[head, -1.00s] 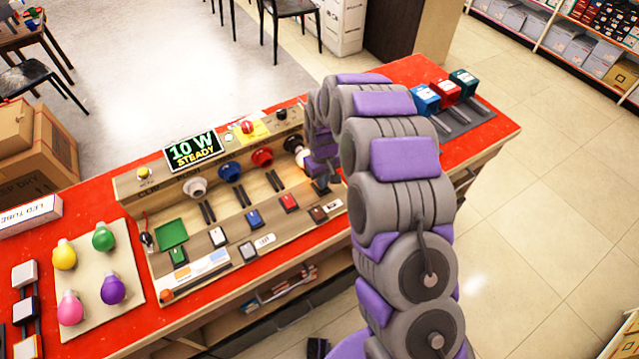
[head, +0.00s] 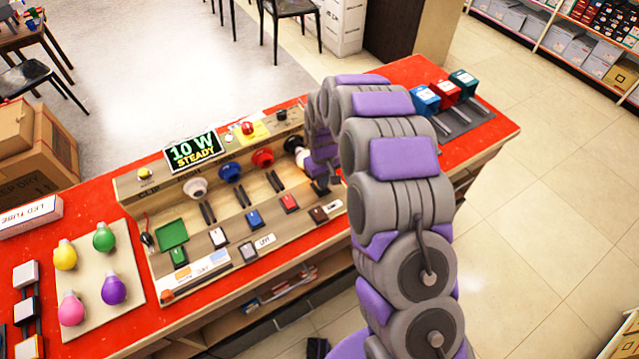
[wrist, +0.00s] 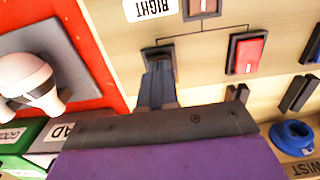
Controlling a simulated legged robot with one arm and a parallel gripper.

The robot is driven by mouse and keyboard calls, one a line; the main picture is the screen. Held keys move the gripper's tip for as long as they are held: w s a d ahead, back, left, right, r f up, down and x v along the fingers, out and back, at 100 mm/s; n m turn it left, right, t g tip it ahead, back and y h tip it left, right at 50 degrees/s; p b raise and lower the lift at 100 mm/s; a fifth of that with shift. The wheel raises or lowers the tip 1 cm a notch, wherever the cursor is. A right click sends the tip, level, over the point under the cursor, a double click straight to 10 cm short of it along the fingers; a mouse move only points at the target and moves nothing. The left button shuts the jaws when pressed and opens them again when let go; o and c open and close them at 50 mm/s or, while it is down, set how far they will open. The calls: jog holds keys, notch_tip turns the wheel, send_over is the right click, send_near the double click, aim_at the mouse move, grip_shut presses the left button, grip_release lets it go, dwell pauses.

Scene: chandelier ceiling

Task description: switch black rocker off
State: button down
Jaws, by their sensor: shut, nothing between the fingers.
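My gripper (wrist: 157,78) is shut with nothing between its fingers. In the wrist view its tips reach a dark switch frame (wrist: 150,51) beside the red rocker (wrist: 247,53). The black rocker in that frame is mostly hidden behind the fingers, so I cannot tell its tilt or whether the tips press it. In the head view my gripper's end is low over the right end of the rocker row, right of the red rocker (head: 289,203). The display (head: 194,150) reads "10 W STEADY".
A brown rocker (head: 318,214) sits close by, in front of the row. Blue (head: 254,219), white (head: 218,237) and green (head: 178,255) rockers run leftward. Coloured sockets (head: 262,158) stand behind. Bulbs (head: 104,237) lie on a left board. Levers with coloured blocks (head: 445,92) stand at right.

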jog(key=shift+r+p, duration=1.1)
jog(key=shift+r, duration=1.95)
jog(key=shift+r, duration=0.1)
jog(key=s+d+r+m, duration=0.1)
jog(key=s+d+r, duration=0.4)
jog(key=s+r, duration=0.3)
jog(key=s+d+r+m, duration=0.2)
jog(key=s+d+r, duration=0.3)
jog(key=s+r, duration=0.3)
jog(key=s+d+r+m+g, duration=0.1)
jog(key=s+d+r+m, duration=0.1)
jog(key=s, duration=1)
jog(key=s+d+r+m, duration=0.1)
jog(key=s+d, duration=0.3)
jog(key=s, duration=0.8)
jog(key=shift+d+r+m+g, duration=0.15)
jog(key=shift+r+m+g, duration=0.25)
jog(key=shift+r, duration=0.05)
jog(key=shift+w, duration=0.15)
